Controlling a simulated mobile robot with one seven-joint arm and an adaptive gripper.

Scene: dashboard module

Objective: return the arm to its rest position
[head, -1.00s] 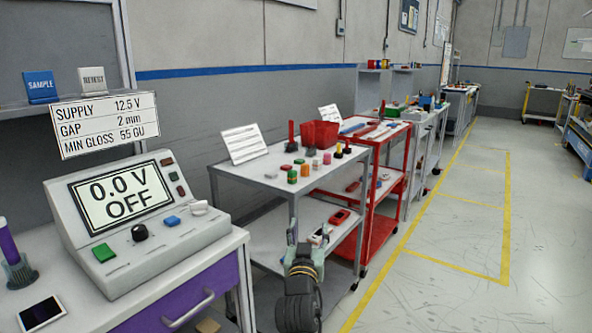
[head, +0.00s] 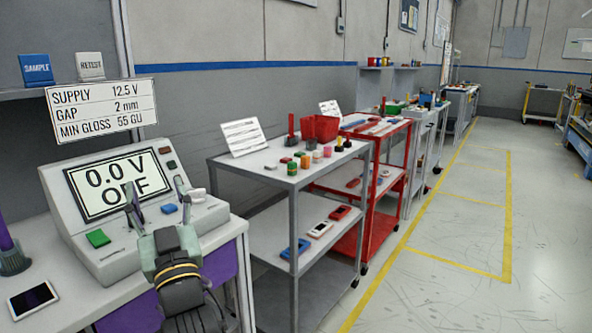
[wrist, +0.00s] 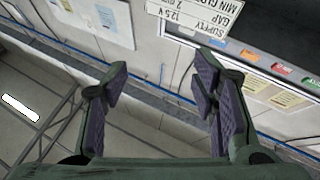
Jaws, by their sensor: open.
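My gripper (head: 157,199) shows in the head view in front of the sloped grey power supply unit (head: 72,211), covering part of its panel. Its two fingers point up and are spread apart with nothing between them. In the wrist view my gripper (wrist: 160,90) is also open and empty, with purple-padded fingers and a gap through which wall and floor show. The unit's display (head: 118,183) reads 0.0 V OFF. The black knob seen earlier is hidden behind my gripper.
A placard (head: 101,108) hangs above. A grey cart (head: 265,170) with small parts stands to the right, then a red cart (head: 394,200). The floor (head: 455,225) at right is clear.

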